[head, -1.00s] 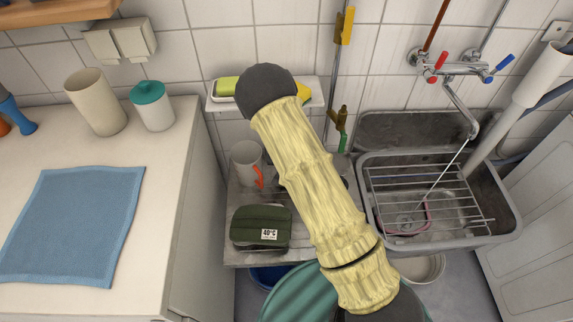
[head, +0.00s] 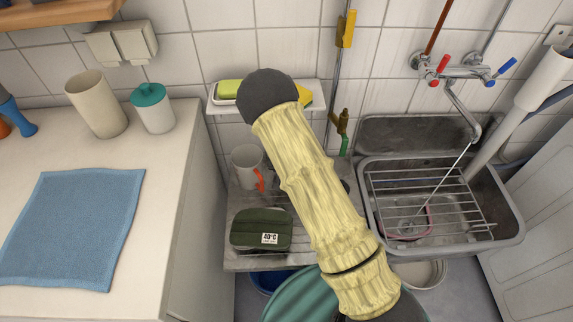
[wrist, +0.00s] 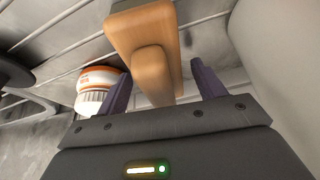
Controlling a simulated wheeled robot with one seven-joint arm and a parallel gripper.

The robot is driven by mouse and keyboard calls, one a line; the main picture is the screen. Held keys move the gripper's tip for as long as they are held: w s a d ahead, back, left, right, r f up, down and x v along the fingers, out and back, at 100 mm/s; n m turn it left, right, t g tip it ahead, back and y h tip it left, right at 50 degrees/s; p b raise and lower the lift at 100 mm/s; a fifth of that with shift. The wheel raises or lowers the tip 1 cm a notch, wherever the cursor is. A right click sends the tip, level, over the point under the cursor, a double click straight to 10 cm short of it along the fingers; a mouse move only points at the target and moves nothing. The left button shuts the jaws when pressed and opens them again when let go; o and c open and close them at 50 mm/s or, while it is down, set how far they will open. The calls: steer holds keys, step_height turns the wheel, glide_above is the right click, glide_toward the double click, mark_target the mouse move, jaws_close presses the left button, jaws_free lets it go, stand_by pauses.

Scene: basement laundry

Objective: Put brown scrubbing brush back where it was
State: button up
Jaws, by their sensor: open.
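The brown scrubbing brush (wrist: 143,32) shows in the wrist view as a wooden block with a rounded grip. My gripper (wrist: 161,80) has its two dark fingers spread, one on each side of the brush's grip. The fingers look open, with gaps beside the wood; I cannot tell whether either one touches it. In the head view my pale yellow arm covers the middle, and neither the gripper nor the brush is visible there.
An orange-and-white container (wrist: 97,90) stands close to the left finger. The head view shows a grey sink (head: 510,230) with a rack, a white shelf (head: 222,107) with sponges, a mug (head: 246,165), a green pouch (head: 262,228) and a blue cloth (head: 75,225) on the counter.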

steer(key=shift+r, duration=0.2)
steer(key=shift+r+p, duration=0.2)
steer(key=shift+p, duration=0.1)
steer(key=p+v, duration=0.1)
steer(key=v, duration=1.6)
steer(key=shift+s, duration=0.35)
steer(key=shift+f, duration=0.1)
steer(key=s+d+r+g, duration=0.1)
steer(key=s+d+r, duration=0.4)
steer(key=s, duration=0.3)
steer(key=s+d+r+n, duration=0.1)
steer(key=s+d+r, duration=0.5)
steer(key=s+d, duration=0.1)
steer(key=shift+s+d+n+g+y, duration=0.3)
steer(key=shift+s+g, duration=0.1)
steer(key=shift+s, duration=0.35)
